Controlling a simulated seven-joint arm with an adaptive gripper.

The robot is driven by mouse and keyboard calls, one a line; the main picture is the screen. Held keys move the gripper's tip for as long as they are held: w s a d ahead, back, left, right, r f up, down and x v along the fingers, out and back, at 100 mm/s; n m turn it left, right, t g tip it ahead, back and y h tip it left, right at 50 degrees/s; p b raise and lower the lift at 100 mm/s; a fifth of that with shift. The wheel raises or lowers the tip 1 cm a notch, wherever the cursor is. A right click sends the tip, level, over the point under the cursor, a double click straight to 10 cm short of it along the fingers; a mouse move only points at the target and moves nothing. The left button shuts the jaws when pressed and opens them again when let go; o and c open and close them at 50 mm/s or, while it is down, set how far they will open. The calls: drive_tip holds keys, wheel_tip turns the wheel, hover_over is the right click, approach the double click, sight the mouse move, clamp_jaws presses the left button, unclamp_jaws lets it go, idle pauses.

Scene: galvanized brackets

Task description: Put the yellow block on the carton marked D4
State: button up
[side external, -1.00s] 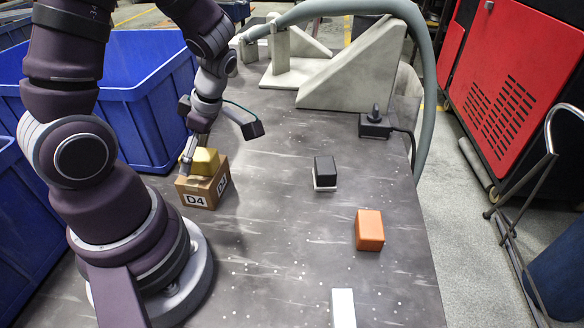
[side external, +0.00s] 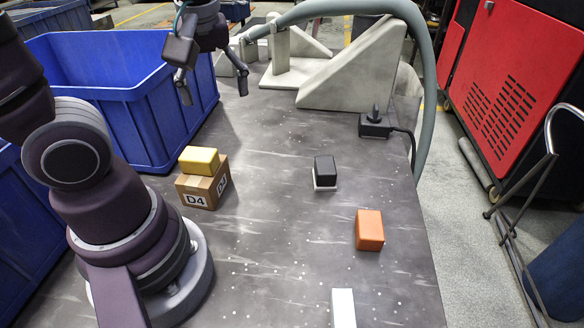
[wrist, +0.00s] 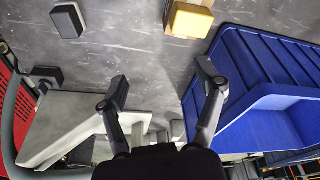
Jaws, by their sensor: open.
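The yellow block (side external: 199,160) rests on top of the carton marked D4 (side external: 196,195), a small brown box on the grey table. In the wrist view the yellow block (wrist: 190,20) shows at the top edge, with a little of the carton beside it. My gripper (side external: 214,90) is open and empty, raised well above the table and beyond the carton, apart from the block. Its two spread fingers also show in the wrist view (wrist: 163,85), with nothing between them.
A black block (side external: 325,168) on a white piece, an orange block (side external: 369,229) and a white block (side external: 343,308) are on the table. A large blue bin (side external: 140,110) stands behind the carton. Grey brackets (side external: 350,70), a hose (side external: 425,90) and a black plug box (side external: 375,125) are at the back.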

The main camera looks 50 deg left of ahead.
drive_tip(key=d+m+t+h, duration=0.2)
drive_tip(key=d+m+t, duration=0.2)
drive_tip(key=m, duration=1)
drive_tip(key=shift+s+d+r+h, duration=0.35)
drive_tip(key=shift+d+r+h, duration=0.05)
drive_tip(key=shift+d, duration=0.85)
